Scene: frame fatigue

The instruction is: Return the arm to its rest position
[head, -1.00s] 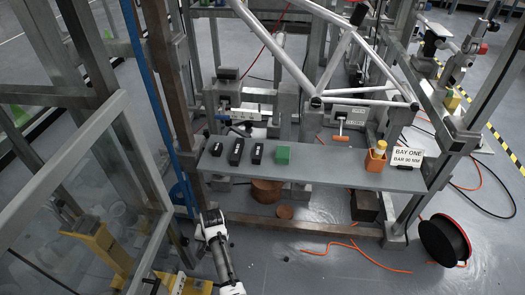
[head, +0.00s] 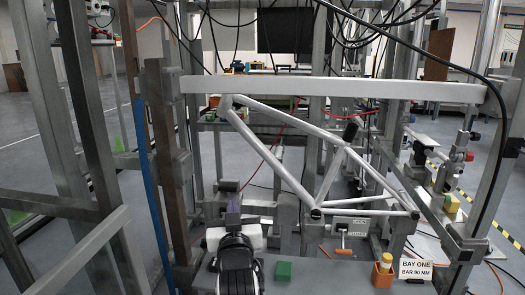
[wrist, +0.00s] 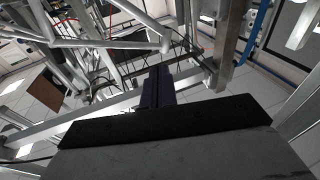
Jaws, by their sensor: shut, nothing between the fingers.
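My gripper (head: 233,207) stands upright at the end of my arm, in front of the grey shelf (head: 330,277) in the head view. Its dark fingers also show in the wrist view (wrist: 156,88), closed together with nothing held. My white and black arm comes up from the bottom edge and hides the left part of the shelf. The wrist view looks out at the beams and the white tubes.
A white tube frame (head: 275,165) stands behind the gripper, under a pale crossbar (head: 330,88). Metal posts stand on both sides.

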